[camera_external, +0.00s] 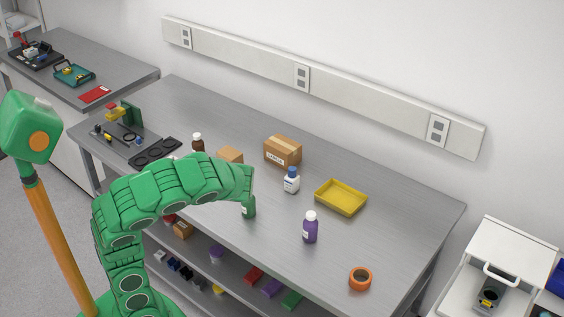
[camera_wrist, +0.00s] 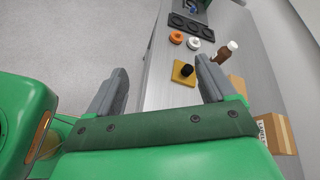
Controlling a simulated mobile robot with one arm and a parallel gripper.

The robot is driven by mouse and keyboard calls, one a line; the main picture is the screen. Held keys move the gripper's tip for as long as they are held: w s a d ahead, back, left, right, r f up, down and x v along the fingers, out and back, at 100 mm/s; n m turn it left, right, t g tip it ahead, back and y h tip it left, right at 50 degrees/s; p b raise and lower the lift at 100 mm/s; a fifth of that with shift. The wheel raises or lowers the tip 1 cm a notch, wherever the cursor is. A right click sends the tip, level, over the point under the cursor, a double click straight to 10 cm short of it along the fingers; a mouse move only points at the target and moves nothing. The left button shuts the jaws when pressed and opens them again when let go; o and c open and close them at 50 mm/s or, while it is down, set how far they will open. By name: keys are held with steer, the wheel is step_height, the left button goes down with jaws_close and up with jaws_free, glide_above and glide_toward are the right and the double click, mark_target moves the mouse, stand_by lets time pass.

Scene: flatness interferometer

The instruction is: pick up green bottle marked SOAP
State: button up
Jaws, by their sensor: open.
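In the external view the end of my arm is directly above and against the bottle in the picture. The fingers are hard to make out there, so I cannot tell whether they touch it.
A blue-and-white bottle (camera_external: 292,181), a purple bottle (camera_external: 311,228), a yellow tray (camera_external: 341,197) and an orange ring (camera_external: 360,279) are to the right. A cardboard box (camera_external: 283,151) and a brown bottle (camera_external: 197,144) stand farther back. A lower shelf holds several small items.

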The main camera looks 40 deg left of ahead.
steer(key=w+d+m+t+y, duration=0.2)
steer(key=w+d+m+t, duration=0.25)
steer(key=w, duration=0.25)
steer(key=m+t, duration=0.4)
steer(key=m, duration=0.3)
glide_above(251, 208)
steer(key=s+v, duration=0.1)
steer(key=v, duration=0.2)
steer(key=f, duration=1.9)
steer(key=shift+w+d+f, duration=0.1)
steer(key=shift+w+f, duration=0.2)
steer(key=shift+w, duration=0.05)
steer(key=shift+w+f, duration=0.1)
steer(key=shift+f, duration=0.05)
steer(key=shift+x, duration=3.85)
steer(key=c, duration=1.1)
steer(key=shift+r, duration=0.3)
steer(key=shift+c, duration=0.2)
